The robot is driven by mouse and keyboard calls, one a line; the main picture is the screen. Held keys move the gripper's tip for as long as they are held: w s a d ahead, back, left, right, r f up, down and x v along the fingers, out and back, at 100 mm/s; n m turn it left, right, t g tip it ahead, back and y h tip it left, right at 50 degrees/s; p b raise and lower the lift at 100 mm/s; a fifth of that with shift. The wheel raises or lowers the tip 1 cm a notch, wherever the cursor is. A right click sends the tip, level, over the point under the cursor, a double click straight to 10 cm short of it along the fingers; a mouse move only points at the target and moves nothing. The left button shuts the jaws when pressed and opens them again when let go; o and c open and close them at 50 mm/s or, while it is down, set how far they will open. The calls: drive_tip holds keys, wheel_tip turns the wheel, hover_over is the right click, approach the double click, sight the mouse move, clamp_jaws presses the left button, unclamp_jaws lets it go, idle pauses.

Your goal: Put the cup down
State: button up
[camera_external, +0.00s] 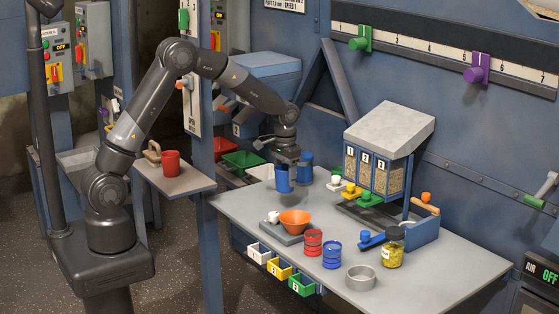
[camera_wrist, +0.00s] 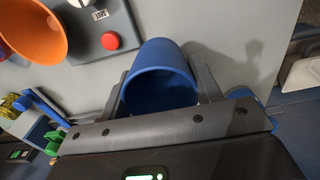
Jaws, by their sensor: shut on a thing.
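A blue cup (camera_external: 283,180) is between the fingers of my gripper (camera_external: 287,164), near the table's back left part. In the wrist view the blue cup (camera_wrist: 160,62) lies between the two grey fingers (camera_wrist: 162,88), with its open mouth towards the camera. The gripper is shut on it. The cup looks upright in the external view. It seems to be a little above the grey table (camera_external: 445,262), but the gap is hard to judge.
A dispenser (camera_external: 390,130) is at right. A red cup (camera_external: 171,163) stands on the left shelf.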

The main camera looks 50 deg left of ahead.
drive_tip(key=w+a+f, duration=0.1)
drive_tip(key=a, duration=0.1)
drive_tip(key=w+a+f, duration=0.2)
drive_tip(key=a+f, duration=0.1)
drive_tip(key=shift+w+a, duration=0.25)
drive_tip(key=shift+a, duration=0.1)
drive_tip(key=shift+f, duration=2)
drive_tip(key=shift+f, duration=0.1)
drive_tip(key=o, duration=1)
drive_tip(key=shift+c, duration=0.2)
